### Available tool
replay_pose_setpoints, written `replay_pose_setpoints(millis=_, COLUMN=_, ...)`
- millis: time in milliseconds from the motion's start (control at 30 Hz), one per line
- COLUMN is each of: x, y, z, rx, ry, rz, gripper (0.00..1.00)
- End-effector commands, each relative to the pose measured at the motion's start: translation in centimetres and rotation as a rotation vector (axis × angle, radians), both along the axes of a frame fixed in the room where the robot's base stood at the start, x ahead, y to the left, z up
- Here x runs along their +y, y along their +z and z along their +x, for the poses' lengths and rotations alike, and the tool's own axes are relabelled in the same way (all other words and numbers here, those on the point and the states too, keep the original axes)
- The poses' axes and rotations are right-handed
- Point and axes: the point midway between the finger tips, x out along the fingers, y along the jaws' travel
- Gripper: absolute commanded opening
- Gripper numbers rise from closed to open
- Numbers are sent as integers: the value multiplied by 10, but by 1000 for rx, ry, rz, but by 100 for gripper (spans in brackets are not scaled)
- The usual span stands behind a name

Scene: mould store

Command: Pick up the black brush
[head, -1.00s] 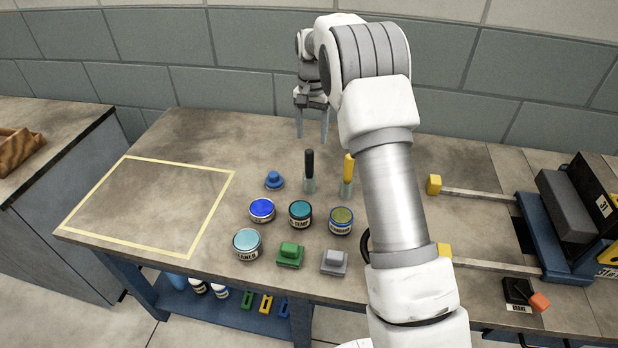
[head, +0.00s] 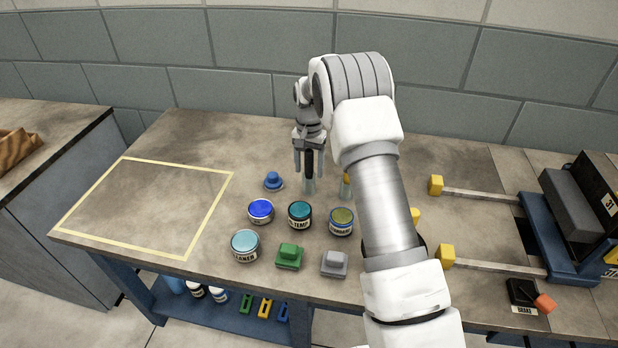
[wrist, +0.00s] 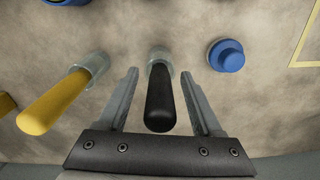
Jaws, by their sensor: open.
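The black brush (head: 309,164) stands upright, handle up, in a clear holder (head: 308,187) on the bench. In the wrist view the black handle (wrist: 160,98) lies between my two fingers, with a gap on each side. My gripper (head: 308,172) is open and lowered around the handle from above. It also shows in the wrist view (wrist: 160,88), with neither finger seen touching the brush. The brush's lower end is hidden in the holder.
A yellow-handled brush (wrist: 55,100) stands close beside it, mostly behind my arm in the head view. A blue knobbed piece (head: 273,181) is on the other side. Several tins, including a teal one (head: 300,214), stand in front. The yellow-outlined area (head: 187,257) is bare.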

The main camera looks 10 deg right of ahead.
Motion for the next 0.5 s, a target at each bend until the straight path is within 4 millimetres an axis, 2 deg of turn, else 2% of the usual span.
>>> replay_pose_setpoints(millis=133, x=0, y=1, z=0, rx=0, ry=0, rz=0, gripper=65)
replay_pose_setpoints(millis=500, x=0, y=1, z=0, rx=0, ry=0, rz=0, gripper=0)
